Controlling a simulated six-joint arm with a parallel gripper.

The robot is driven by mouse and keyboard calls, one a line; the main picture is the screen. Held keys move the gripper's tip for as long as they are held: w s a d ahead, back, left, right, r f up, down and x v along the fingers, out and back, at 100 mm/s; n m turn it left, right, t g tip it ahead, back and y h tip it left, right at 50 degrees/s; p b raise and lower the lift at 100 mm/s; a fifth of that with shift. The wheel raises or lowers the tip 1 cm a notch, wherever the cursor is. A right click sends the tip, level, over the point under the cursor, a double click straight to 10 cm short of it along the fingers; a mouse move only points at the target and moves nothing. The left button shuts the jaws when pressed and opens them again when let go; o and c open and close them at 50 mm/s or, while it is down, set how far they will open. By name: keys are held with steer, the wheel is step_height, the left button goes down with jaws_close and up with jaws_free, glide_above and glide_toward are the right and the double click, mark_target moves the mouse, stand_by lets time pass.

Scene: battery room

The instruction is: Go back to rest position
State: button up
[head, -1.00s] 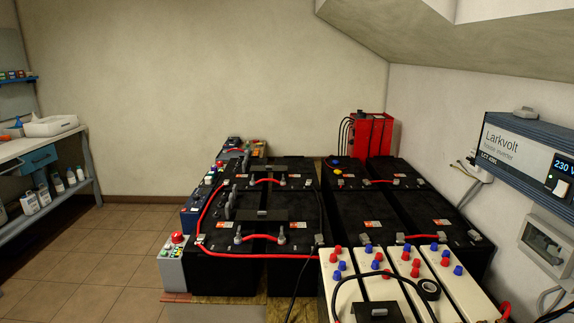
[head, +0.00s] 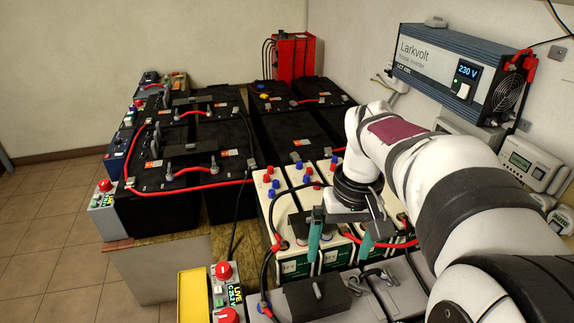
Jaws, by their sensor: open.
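My gripper (head: 340,248) is at the centre right of the head view, at the end of my white and grey arm. Its two teal fingers point down and stand apart, with nothing seen between them. It is in front of the cream batteries (head: 270,207) with red and blue caps and partly hides them. I cannot tell how high it is above the things near it.
Black batteries (head: 185,178) with red cables fill the middle. Grey boxes with red buttons (head: 103,215) stand at the left and front. A black block (head: 318,297) lies near the front. The inverter (head: 450,70) hangs on the right wall. Floor at left is clear.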

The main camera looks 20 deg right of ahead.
steer(key=w+d+f+n, duration=0.2)
steer(key=w+d, duration=0.5)
steer(key=d, duration=0.5)
step_height(320, 180, down, 10)
steer(key=shift+a+h, duration=0.2)
steer(key=shift+h, duration=0.2)
